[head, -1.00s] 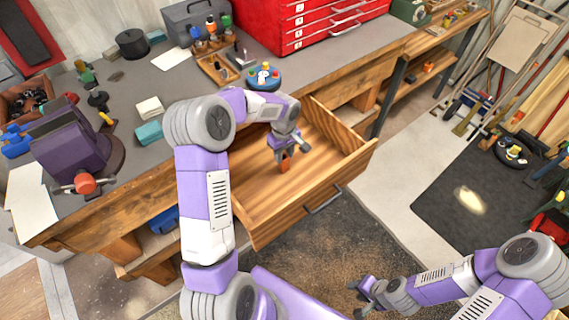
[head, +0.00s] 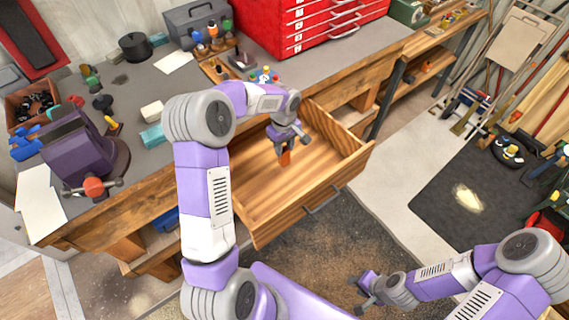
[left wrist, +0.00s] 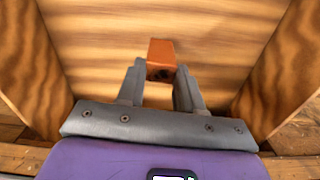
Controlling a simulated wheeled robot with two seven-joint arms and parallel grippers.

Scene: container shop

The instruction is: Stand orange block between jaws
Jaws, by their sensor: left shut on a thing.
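The orange block (head: 285,158) is held in my left gripper (head: 287,150), inside the open wooden drawer (head: 258,215). The left wrist view shows the block (left wrist: 161,54) between the two grey fingertips of the left gripper (left wrist: 160,78), with the drawer floor (left wrist: 95,45) behind it. I cannot tell whether the block touches the floor. The purple vise (head: 88,160) stands at the left front of the bench, with an orange-ended handle; the gap between its jaws is hard to make out. My right gripper (head: 366,292) is over the floor at lower right, its fingers apart and empty.
The grey bench top (head: 130,85) holds a teal block (head: 153,137), a white block (head: 152,111), a black pot (head: 134,46), a parts bin (head: 33,104) and a red tool chest (head: 300,25). A tool rack stands near the bench middle.

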